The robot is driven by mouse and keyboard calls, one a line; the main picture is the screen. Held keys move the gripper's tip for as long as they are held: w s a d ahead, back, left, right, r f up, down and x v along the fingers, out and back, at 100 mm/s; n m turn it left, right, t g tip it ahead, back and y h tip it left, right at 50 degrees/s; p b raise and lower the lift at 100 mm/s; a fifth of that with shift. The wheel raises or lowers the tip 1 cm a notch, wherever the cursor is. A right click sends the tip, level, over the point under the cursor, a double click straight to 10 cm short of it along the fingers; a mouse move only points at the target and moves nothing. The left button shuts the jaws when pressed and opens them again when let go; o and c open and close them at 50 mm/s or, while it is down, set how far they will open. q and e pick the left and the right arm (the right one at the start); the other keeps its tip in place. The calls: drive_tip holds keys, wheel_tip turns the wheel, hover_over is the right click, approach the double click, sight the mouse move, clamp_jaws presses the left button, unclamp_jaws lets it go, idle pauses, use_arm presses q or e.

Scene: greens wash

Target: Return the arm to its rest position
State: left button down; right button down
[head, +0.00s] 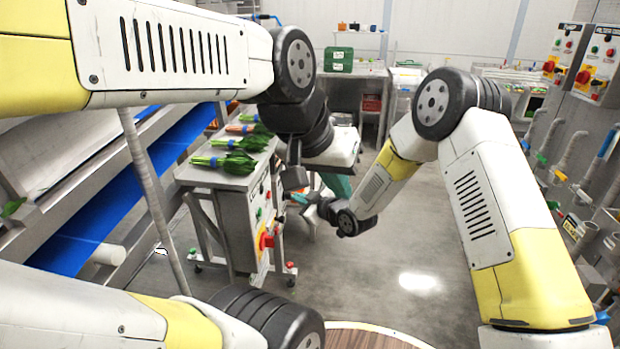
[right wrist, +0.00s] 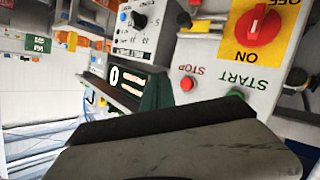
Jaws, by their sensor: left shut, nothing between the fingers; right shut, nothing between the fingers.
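In the head view, my left arm comes in from the upper left and bends down at a black joint. My left gripper (head: 295,179) hangs below its dark wrist, beside the steel cart, shut and empty. My right arm comes in from the right, bends at a high elbow and runs down to the left, so the two hands lie close together and overlap in the picture. My right gripper fills the bottom of the right wrist view (right wrist: 180,148), shut and empty, close in front of a control panel (right wrist: 208,62). Its fingertips are hard to make out in the head view.
The steel cart (head: 236,212) bears leafy green bunches (head: 238,162) and has a red knob (head: 267,240) on its side. A blue conveyor belt (head: 100,205) slopes along the left. Pipes and panels (head: 590,75) line the right. Grey floor (head: 430,255) is clear in the middle.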

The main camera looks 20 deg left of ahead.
drive_tip(key=w+d+r+m+t+h, duration=0.1)
drive_tip(key=w+d+r+m+h, duration=0.3)
drive_tip(key=d+r, duration=0.65)
drive_tip(key=s+d+r+m+h, duration=0.1)
drive_tip(key=d+r+m+h, duration=0.1)
drive_tip(key=d+r, duration=0.5)
drive_tip(key=s+d+r+m+h, duration=0.1)
drive_tip(key=s+d+r+m, duration=0.1)
drive_tip(key=d, duration=0.9)
drive_tip(key=s+d+r+m+h, duration=0.1)
drive_tip(key=s+d+r+m, duration=0.2)
drive_tip(key=s+d, duration=0.35)
drive_tip(key=s+d+r+m+h, duration=0.2)
drive_tip(key=s+d, duration=0.4)
drive_tip(key=d, duration=0.2)
drive_tip(key=s+d+m+g, duration=0.2)
drive_tip(key=s+d+m, duration=0.2)
drive_tip(key=s, duration=0.9)
drive_tip(key=shift+s+d+f, duration=0.25)
drive_tip(key=shift+s+d, duration=0.15)
drive_tip(key=shift+a, duration=0.1)
